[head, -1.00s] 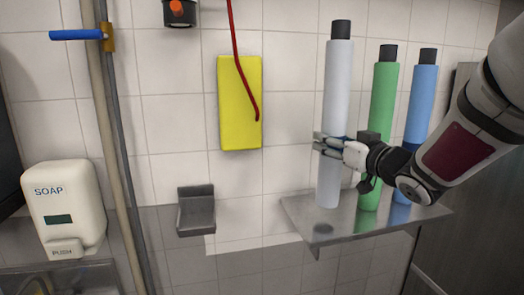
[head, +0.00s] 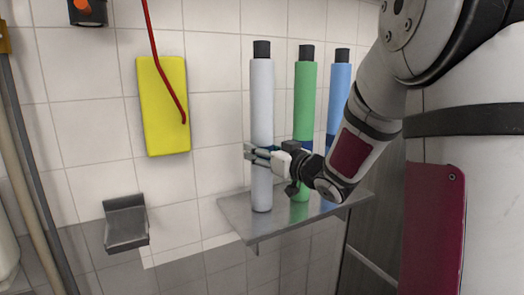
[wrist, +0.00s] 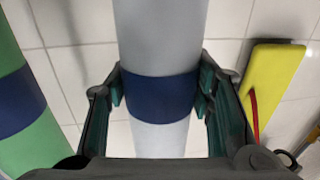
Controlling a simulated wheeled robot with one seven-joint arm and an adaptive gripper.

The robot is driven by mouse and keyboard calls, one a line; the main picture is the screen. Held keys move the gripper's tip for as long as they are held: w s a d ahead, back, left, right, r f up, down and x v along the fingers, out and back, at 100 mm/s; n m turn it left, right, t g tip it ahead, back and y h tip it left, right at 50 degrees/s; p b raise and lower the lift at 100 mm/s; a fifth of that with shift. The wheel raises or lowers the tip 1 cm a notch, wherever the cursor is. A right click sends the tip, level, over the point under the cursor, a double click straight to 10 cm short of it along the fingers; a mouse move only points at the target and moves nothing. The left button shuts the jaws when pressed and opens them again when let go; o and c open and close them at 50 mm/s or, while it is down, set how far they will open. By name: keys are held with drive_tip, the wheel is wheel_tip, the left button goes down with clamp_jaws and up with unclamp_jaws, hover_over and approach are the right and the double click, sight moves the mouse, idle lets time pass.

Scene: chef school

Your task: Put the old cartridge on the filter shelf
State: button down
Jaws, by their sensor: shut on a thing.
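A tall grey-white cartridge (head: 262,105) with a black cap stands upright at the left part of the metal filter shelf (head: 236,213). My gripper (head: 255,156) is shut on it around its dark blue band, below mid-height. In the wrist view the two fingers press on either side of the blue band (wrist: 161,102). The cartridge's lower end is at the shelf surface, and I see no clear gap under it. A green cartridge (head: 305,90) and a blue cartridge (head: 339,90) stand to its right on the same shelf, partly behind my arm.
A yellow board (head: 163,110) hangs on the tiled wall to the left, with a red hose (head: 168,75) in front of it. A small metal holder (head: 126,222) is mounted lower left. The green cartridge (wrist: 15,90) is close beside the held one. Room is free left of the shelf.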

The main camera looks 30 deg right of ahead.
drive_tip(key=c, duration=0.8)
unclamp_jaws()
drive_tip(key=shift+f, duration=0.1)
drive_tip(key=shift+o, duration=0.2)
drive_tip(key=s+d+r+m+g+h, duration=0.15)
drive_tip(key=s+h, duration=0.35)
drive_tip(key=s, duration=0.7)
drive_tip(key=s+a+f+g+y, duration=0.1)
drive_tip(key=s+a+f+g, duration=0.2)
drive_tip(key=s+a+g, duration=0.2)
drive_tip(key=s+a+f+g+y, duration=0.1)
drive_tip(key=s+a+f+g, duration=0.2)
drive_tip(key=s+a, duration=0.8)
drive_tip(key=s+g, duration=0.2)
drive_tip(key=s, duration=0.2)
drive_tip(key=shift+s+f+g+p, duration=0.3)
drive_tip(key=shift+s+g+p, duration=0.05)
drive_tip(key=shift+s, duration=0.05)
